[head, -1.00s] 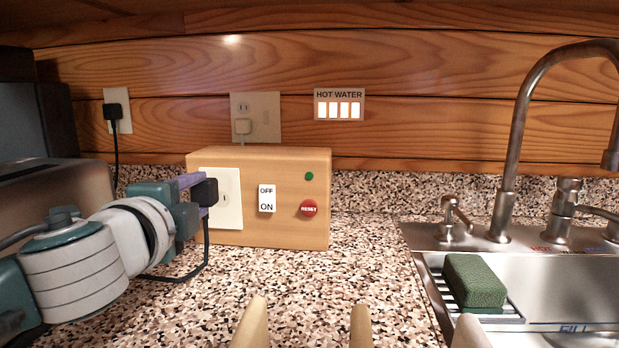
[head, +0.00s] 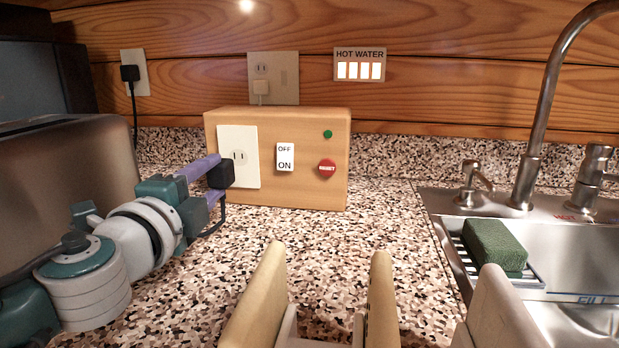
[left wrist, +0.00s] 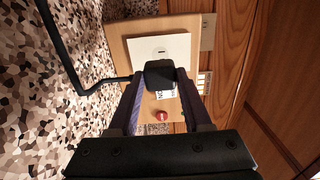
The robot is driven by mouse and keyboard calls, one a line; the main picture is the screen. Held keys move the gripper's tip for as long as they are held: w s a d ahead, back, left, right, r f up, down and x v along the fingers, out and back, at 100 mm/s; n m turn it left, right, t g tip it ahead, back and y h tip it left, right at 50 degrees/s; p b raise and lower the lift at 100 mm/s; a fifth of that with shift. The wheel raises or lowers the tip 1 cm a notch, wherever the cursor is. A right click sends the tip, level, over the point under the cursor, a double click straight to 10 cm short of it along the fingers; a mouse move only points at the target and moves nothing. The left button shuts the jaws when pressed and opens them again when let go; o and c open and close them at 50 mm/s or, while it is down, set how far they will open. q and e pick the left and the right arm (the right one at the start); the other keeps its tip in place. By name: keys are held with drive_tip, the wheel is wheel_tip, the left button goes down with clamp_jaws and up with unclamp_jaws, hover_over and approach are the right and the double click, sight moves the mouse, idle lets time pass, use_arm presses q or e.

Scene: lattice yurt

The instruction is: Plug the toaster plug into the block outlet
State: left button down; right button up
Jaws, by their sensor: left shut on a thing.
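My left gripper (head: 210,178) is shut on the black toaster plug (head: 222,173), just in front of the block outlet. The left wrist view also shows the plug (left wrist: 160,73) between the purple fingers. The block outlet is a wooden box (head: 300,193) with a white socket plate (head: 252,175) on its left. The two dark slots (head: 239,155) show above and right of the plug. The plug's prongs are hidden, and I cannot tell whether it touches the plate. The plug's black cord (left wrist: 75,80) loops away beside the gripper. The metallic toaster (head: 70,160) stands at left.
The box also has an OFF/ON switch (head: 285,157), a red reset button (head: 326,168) and a green light (head: 327,134). A sink with a green sponge (head: 495,244) is at right. Several pale wooden uprights (head: 381,300) stand at the front. Speckled counter (head: 310,235) is clear before the box.

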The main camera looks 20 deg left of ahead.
sight(224, 169)
use_arm(q)
drive_tip(key=shift+b+x, duration=0.55)
drive_tip(key=shift+x, duration=1.8)
drive_tip(key=shift+a, duration=0.1)
drive_tip(key=shift+a, duration=0.1)
drive_tip(key=shift+w+a+b, duration=0.1)
drive_tip(key=shift+w+b, duration=0.4)
drive_tip(key=shift+b, duration=0.05)
idle(0.6)
drive_tip(key=shift+c, duration=1.3)
unclamp_jaws()
drive_tip(key=p+v, duration=0.1)
drive_tip(key=v, duration=0.7)
drive_tip(key=shift+s, duration=0.25)
drive_tip(key=shift+s+d, duration=0.3)
drive_tip(key=shift+s, duration=0.4)
